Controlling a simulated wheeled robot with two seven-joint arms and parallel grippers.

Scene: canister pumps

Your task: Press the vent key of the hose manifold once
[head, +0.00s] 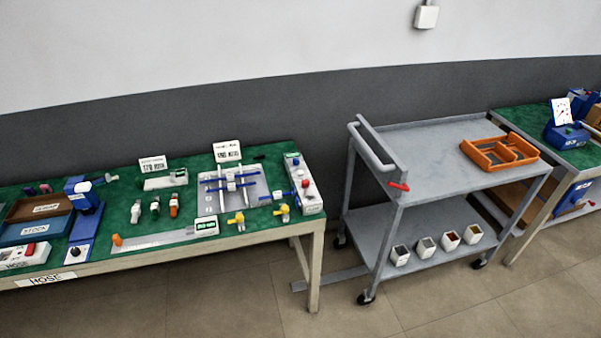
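A table with a green top (262,222) stands at the left, with a front sign reading HOSE (45,280). At its right end is a long pale block (305,182) with blue and red knobs along its top; it may be the hose manifold, but its lettering is too small to read. A white box with a red key (22,255) sits at the front left of the table. I cannot tell which part is the vent key. Neither of my grippers is in view.
A grey trolley (430,150) stands right of the table, with an orange crate (499,153) on top and several small white containers (424,246) below. Another green-topped table (535,122) is at far right. Tiled floor in front is clear.

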